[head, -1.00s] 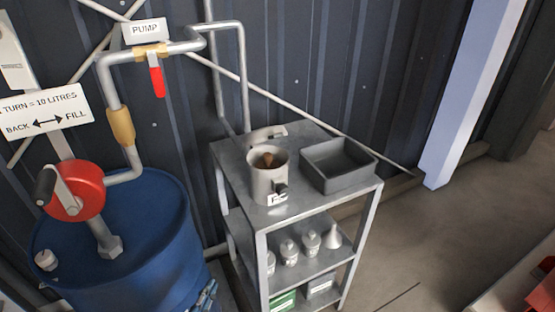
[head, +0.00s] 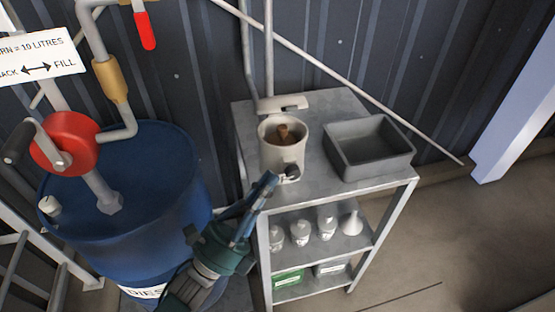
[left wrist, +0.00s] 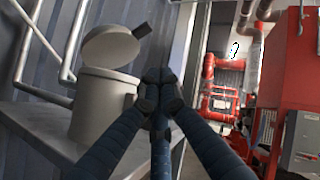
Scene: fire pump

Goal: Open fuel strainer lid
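The fuel strainer (head: 283,155) is a light grey cup on the shelf unit's top, with a brown piece inside and a dark fitting on its front. Its lid (head: 281,103) stands raised behind the open mouth. In the left wrist view the strainer cup (left wrist: 101,108) is left of the fingers, and the lid (left wrist: 110,47) is tilted up above it with a dark tab. My left gripper (head: 268,186) is in front of and below the cup, apart from the lid. In the left wrist view its fingertips (left wrist: 160,90) are together with nothing seen between them. My right gripper is not in view.
A grey open tray (head: 371,168) sits right of the strainer on the metal shelf unit (head: 318,193). Several bottles and a funnel (head: 350,222) stand below. A blue drum (head: 150,175) with a red pump (head: 63,143) is at left. Floor is clear at right.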

